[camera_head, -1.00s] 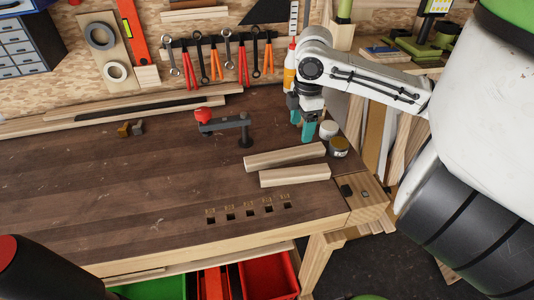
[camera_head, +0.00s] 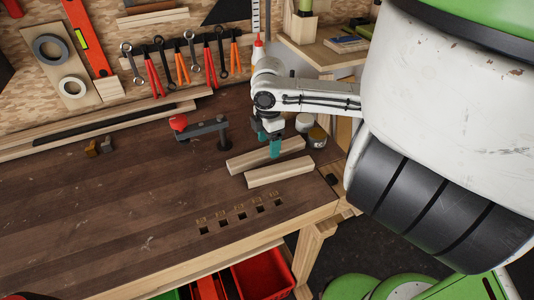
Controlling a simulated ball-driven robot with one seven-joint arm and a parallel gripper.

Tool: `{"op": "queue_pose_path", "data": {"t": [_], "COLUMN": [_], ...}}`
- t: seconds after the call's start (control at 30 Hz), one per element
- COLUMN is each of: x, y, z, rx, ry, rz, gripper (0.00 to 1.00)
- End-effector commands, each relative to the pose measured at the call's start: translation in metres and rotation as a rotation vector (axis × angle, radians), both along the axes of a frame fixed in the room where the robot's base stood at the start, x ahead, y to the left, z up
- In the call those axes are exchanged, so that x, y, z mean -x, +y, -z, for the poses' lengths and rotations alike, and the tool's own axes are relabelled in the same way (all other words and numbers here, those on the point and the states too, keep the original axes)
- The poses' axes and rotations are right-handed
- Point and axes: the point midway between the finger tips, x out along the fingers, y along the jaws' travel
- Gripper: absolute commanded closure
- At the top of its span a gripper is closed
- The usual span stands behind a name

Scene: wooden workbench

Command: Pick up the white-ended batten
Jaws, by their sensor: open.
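Two pale wooden battens lie side by side near the bench's right end, with a narrow gap between them. The farther batten (camera_head: 247,162) is partly hidden behind my gripper. The nearer batten (camera_head: 280,172) is in plain view. I cannot tell from this view which one has white ends. My gripper (camera_head: 269,144) points down with teal fingertips, open and empty. One fingertip overlaps the farther batten around its middle in the picture. Whether it touches the wood cannot be told.
A white jar (camera_head: 304,122) and a grey-lidded jar (camera_head: 317,137) stand right of my gripper. A red-knobbed clamp (camera_head: 203,129) is to the left. Square holes (camera_head: 241,217) line the bench's front. The workbench (camera_head: 120,200) is clear on the left.

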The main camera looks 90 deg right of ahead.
Motion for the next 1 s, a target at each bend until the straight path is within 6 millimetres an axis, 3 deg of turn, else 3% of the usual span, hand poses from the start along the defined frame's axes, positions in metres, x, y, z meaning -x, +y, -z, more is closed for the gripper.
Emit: {"op": "queue_pose_path", "data": {"t": [0.2, 0.5, 1.0], "x": [0.000, 0.000, 0.000], "y": [0.001, 0.001, 0.001], "z": [0.027, 0.031, 0.030], "rx": [-0.001, 0.000, 0.000], "ry": [0.000, 0.000, 0.000], "rz": [-0.001, -0.001, -0.001], "gripper": [0.30, 0.31, 0.79]}}
